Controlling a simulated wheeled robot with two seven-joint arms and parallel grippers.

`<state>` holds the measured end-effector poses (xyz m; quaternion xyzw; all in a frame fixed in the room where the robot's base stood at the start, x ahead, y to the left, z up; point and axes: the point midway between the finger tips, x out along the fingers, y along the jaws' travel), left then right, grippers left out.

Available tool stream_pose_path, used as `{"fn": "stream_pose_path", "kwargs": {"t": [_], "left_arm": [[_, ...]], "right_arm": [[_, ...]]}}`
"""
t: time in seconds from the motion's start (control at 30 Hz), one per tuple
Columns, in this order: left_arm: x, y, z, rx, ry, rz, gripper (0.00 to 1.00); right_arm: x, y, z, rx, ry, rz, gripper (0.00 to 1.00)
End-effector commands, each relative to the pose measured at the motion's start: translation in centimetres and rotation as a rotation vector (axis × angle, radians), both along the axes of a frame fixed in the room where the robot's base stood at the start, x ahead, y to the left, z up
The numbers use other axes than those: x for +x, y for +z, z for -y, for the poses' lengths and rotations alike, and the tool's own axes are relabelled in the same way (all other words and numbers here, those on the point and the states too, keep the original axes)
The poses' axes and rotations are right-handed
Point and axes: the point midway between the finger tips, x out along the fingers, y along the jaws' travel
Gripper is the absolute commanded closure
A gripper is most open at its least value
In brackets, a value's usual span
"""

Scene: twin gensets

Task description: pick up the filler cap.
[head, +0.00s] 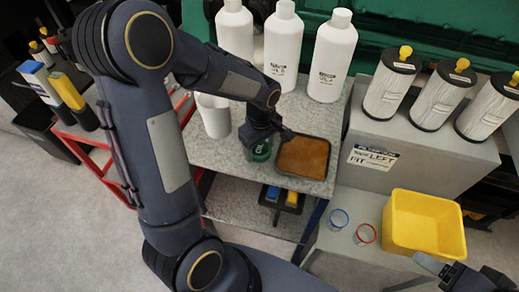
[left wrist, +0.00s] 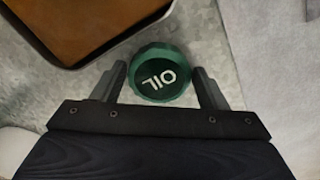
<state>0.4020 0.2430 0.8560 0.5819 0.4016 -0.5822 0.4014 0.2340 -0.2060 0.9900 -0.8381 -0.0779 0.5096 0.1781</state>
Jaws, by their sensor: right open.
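In the head view the cap (head: 261,153) shows partly behind my left gripper (head: 272,138), beside the brown-lined tray. In the left wrist view my left gripper (left wrist: 160,88) is open, with one finger on each side of the cap and small gaps between. My right gripper (head: 455,275) is at the lower right corner of the head view, open and empty, away from the cap.
The brown-lined tray (head: 303,157) stands close to the cap. Right are filter canisters (head: 388,82) on a grey box, a yellow bin (head: 425,223), and blue and red rings (head: 365,234).

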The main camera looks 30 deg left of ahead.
Motion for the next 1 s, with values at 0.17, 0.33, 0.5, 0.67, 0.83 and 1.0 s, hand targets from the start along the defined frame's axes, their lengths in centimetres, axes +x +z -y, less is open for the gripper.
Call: {"fn": "stream_pose_path", "kwargs": {"t": [0.17, 0.33, 0.5, 0.67, 0.83, 1.0], "left_arm": [[0.0, 0.0, 0.0, 0.000, 0.000, 0.000, 0.57], [0.0, 0.0, 0.0, 0.000, 0.000, 0.001, 0.68], [0.1, 0.3, 0.0, 0.000, 0.000, 0.002, 0.68], [0.1, 1.5, 0.0, 0.000, -0.001, 0.004, 0.68], [-0.7, 4.3, -0.3, -0.002, 0.000, 0.008, 0.68], [-4.0, 8.4, -1.3, -0.002, 0.002, 0.011, 0.68]], "right_arm": [[0.0, 0.0, 0.0, 0.000, 0.000, 0.000, 0.30], [0.0, 0.0, 0.0, 0.000, 0.000, 0.000, 0.30], [0.0, 0.0, 0.0, 0.000, 0.000, 0.000, 0.30], [0.0, 0.1, 0.0, 0.000, 0.000, 0.000, 0.30], [0.0, 0.2, 0.0, 0.000, 0.000, 0.000, 0.30], [0.0, 0.3, 0.0, 0.000, 0.000, 0.000, 0.30]]}}
